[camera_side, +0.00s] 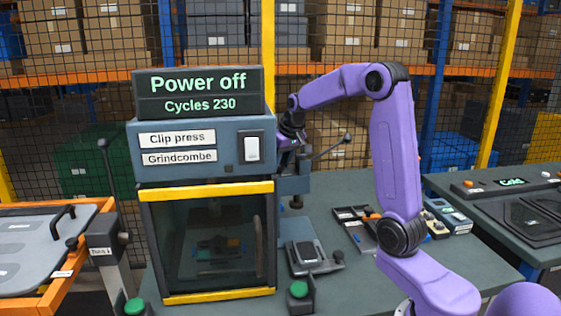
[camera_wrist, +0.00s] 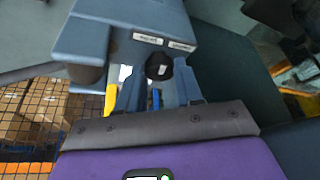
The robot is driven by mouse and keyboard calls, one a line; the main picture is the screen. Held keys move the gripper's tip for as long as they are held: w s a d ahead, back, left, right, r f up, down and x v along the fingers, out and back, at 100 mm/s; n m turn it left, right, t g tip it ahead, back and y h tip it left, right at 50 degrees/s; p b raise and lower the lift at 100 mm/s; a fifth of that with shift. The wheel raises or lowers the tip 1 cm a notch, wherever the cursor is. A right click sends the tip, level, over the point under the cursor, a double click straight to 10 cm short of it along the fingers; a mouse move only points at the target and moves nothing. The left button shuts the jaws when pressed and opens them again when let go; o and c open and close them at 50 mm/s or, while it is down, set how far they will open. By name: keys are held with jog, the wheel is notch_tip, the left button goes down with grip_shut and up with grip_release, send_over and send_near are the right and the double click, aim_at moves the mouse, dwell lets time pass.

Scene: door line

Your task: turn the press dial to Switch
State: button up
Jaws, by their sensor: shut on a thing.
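In the side view my gripper (camera_side: 287,138) is at the right side of the blue-grey clip press (camera_side: 198,176), and the dial is hidden. The display (camera_side: 198,93) on the press reads "Power off" and "Cycles 230". A white rocker switch (camera_side: 252,149) is on the press front.
A hand press (camera_side: 293,186) with a ball-ended lever (camera_side: 332,146) stands just right of the clip press. Green buttons (camera_side: 299,289) flank the clip press at the front. A tray (camera_side: 357,226) and small devices lie on the bench. Wire mesh and shelves stand behind.

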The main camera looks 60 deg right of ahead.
jog(key=o, duration=1)
jog(key=v, duration=1.7)
jog(key=shift+s+r, duration=0.2)
